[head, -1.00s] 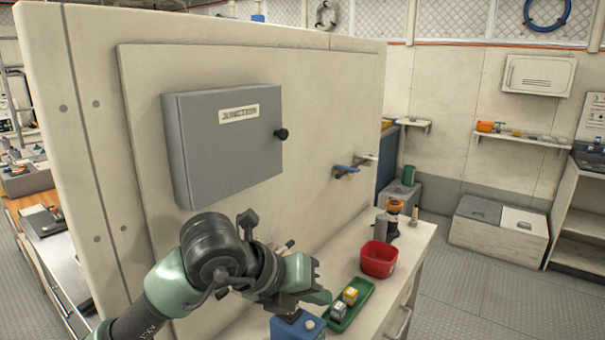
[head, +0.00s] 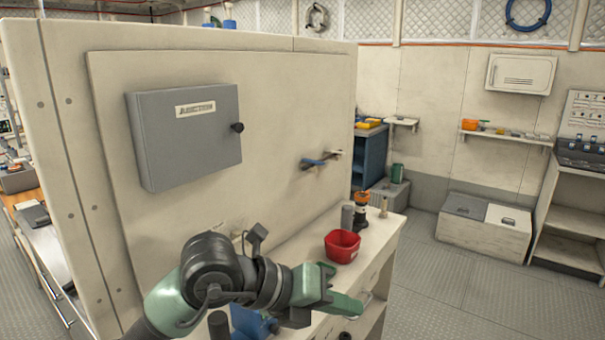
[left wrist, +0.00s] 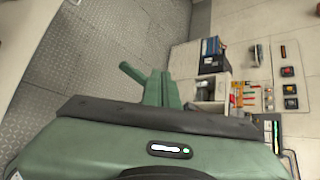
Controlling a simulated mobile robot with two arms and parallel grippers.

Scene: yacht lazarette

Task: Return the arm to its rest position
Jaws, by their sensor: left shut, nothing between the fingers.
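My left arm comes in low in the head view, over the near part of the bench. Its left gripper (head: 345,303) points right, with green fingers shut together and nothing between them. The fingers also show closed in the left wrist view (left wrist: 160,88), with floor and wall beyond. A red bin (head: 342,247) stands on the bench just beyond the gripper, apart from it in the picture. My right gripper is not in view.
A grey junction box (head: 190,135) and a blue-handled valve (head: 318,161) are on the panel. An orange-topped item (head: 362,208) stands behind the bin. A blue object (head: 255,322) is partly hidden by my arm. Floor (head: 470,290) at the right is clear.

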